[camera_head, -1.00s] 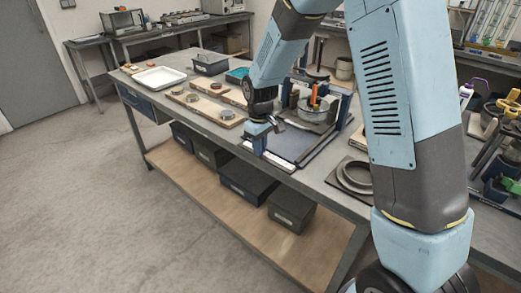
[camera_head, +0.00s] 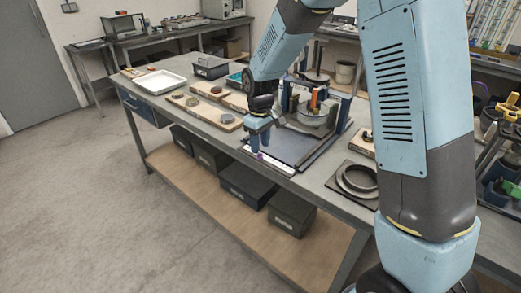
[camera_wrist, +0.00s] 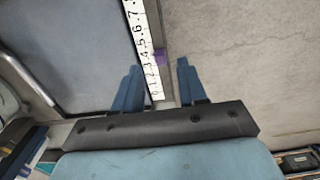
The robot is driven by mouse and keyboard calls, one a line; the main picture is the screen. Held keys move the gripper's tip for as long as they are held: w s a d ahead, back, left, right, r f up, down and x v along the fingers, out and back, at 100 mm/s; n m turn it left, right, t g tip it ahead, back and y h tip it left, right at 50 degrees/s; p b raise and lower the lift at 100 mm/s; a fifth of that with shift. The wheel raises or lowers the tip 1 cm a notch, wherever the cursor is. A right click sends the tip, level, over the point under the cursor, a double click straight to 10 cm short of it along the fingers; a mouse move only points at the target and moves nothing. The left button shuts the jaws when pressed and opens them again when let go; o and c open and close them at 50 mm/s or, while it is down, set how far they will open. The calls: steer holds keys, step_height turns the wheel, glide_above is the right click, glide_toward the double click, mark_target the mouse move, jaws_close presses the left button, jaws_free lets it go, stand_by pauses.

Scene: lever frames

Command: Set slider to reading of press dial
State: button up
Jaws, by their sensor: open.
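A white numbered scale strip (camera_wrist: 145,52) runs along the edge of a dark blue-grey plate (camera_wrist: 75,40) in the wrist view. A small purple slider piece (camera_wrist: 160,56) sits at the strip's right side, roughly beside the 3 and 4. My gripper (camera_wrist: 158,64) is open, one finger over the strip and plate side, the other to the right, with the purple piece between their tips in this view. In the head view my gripper (camera_head: 259,150) points down over the scale (camera_head: 247,179) at the bench's front edge. The press (camera_head: 316,110) stands behind; no dial reading can be made out.
Wooden boards with round pieces (camera_head: 205,110) and a white tray (camera_head: 160,80) lie to the left on the bench. A dark ring on a square base (camera_head: 357,180) stands at right. Open floor (camera_head: 80,190) lies in front of the bench.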

mark_target(261, 154)
step_height(261, 154, up, 10)
steer(key=shift+r, duration=0.2)
stand_by(0.3)
steer(key=s+d+r+m+t, duration=0.1)
steer(key=s+d+r+m, duration=0.1)
steer(key=s+d+r, duration=0.5)
steer(key=s+d+r+m+t, duration=0.25)
steer(key=d+r, duration=0.25)
steer(key=d, duration=0.3)
steer(key=s+d+m+t, duration=0.1)
steer(key=s+d, duration=0.3)
steer(key=s, duration=0.4)
steer(key=s+d+r+m+t, duration=0.1)
steer(key=s+d+m, duration=0.3)
steer(key=s, duration=0.4)
steer(key=shift+d+r, duration=0.15)
steer(key=shift+d, duration=0.6)
steer(key=shift+m, duration=0.25)
stand_by(0.4)
